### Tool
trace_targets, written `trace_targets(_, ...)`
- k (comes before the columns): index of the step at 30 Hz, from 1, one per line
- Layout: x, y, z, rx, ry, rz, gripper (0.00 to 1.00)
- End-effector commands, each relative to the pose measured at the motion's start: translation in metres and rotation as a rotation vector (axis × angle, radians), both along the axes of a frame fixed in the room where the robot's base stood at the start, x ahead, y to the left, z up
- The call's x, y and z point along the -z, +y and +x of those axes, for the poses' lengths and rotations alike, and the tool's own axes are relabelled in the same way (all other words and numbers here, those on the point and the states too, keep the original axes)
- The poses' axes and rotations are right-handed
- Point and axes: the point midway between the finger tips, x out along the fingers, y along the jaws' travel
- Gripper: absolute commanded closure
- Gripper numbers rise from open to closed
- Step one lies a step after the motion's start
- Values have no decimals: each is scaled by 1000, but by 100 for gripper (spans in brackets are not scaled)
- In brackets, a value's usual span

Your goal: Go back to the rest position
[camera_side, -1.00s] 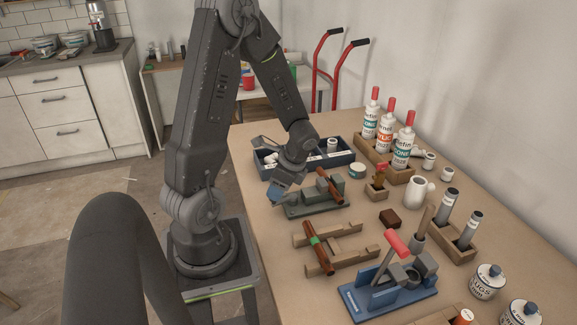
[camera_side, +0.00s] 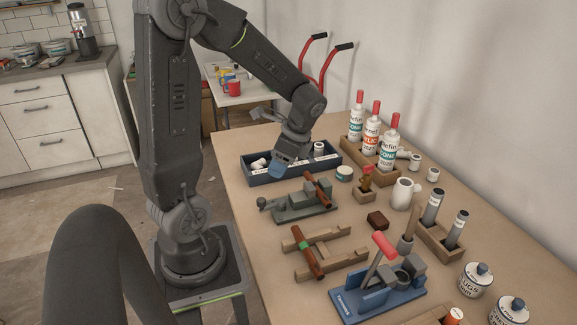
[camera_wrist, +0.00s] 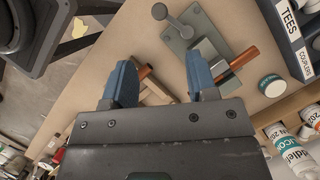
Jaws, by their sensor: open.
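My gripper (camera_side: 278,168) is in front of the blue sorting tray (camera_side: 333,163) at the far end of the bench in the side view, above the surface. In the wrist view its two blue fingers (camera_wrist: 160,88) stand wide apart with nothing between them. In the side view a grey-green vise (camera_side: 293,209) with a brown pipe (camera_side: 318,188) across it stands nearer than the gripper. The vise also shows in the wrist view (camera_wrist: 192,32), beyond the fingers.
A wooden cradle (camera_side: 340,260) holds a brown pipe with a green band (camera_side: 306,252). A blue fixture (camera_side: 372,298) with a red handle stands nearer. Bottles in a wooden rack (camera_side: 352,147) stand along the right. The bench's left edge is mostly clear.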

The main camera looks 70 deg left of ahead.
Motion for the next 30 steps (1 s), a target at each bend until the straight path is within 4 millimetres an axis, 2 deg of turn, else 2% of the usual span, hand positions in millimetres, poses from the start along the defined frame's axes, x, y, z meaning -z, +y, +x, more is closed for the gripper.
trace_targets(5, -2, -3, 1, -5, -14, 5, 47)
trace_targets(8, -13, -17, 4, -35, -81, 21, 47)
trace_targets(11, -32, -45, 8, -97, -212, 40, 47)
trace_targets(14, -55, -80, 8, -187, -382, 32, 47)
trace_targets(18, -82, -128, -2, -323, -600, -39, 47)
trace_targets(21, -97, -156, -12, -412, -719, -115, 47)
trace_targets(25, -109, -179, -25, -501, -812, -206, 47)
trace_targets(30, -115, -190, -32, -554, -855, -264, 47)
